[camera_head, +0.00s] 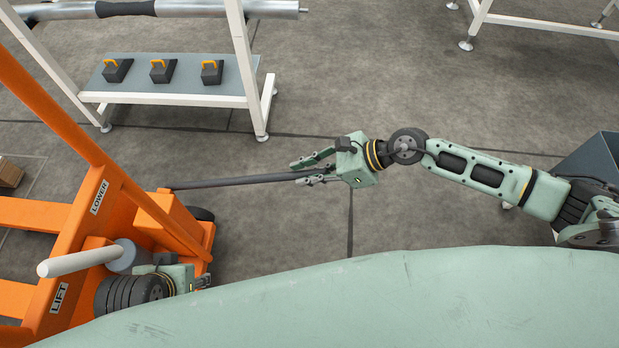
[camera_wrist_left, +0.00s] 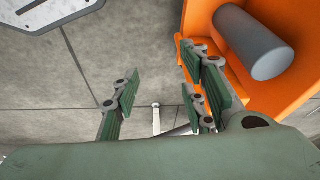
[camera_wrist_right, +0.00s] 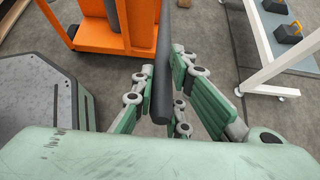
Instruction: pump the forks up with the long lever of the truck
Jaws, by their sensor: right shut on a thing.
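The orange truck (camera_head: 150,215) stands at the left, with labels reading LOWER (camera_head: 99,197) and LIFT (camera_head: 60,298). Its long dark lever (camera_head: 235,181) sticks out to the right, nearly level, over the floor. My right gripper (camera_head: 312,170) is shut on the lever's free end; in the right wrist view the lever (camera_wrist_right: 161,95) runs between the fingers towards the truck. My left gripper (camera_head: 203,281) is low beside the truck, partly hidden by my own body. In the left wrist view its fingers (camera_wrist_left: 155,100) are apart, with nothing held, near the truck's orange side (camera_wrist_left: 285,95).
A pale rod (camera_head: 80,262) and a grey cylinder (camera_head: 128,257) are on the truck. A white-framed rack (camera_head: 175,100) with three black blocks with orange handles stands behind. A dark bin (camera_head: 592,160) is at the right. The floor around the lever is clear.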

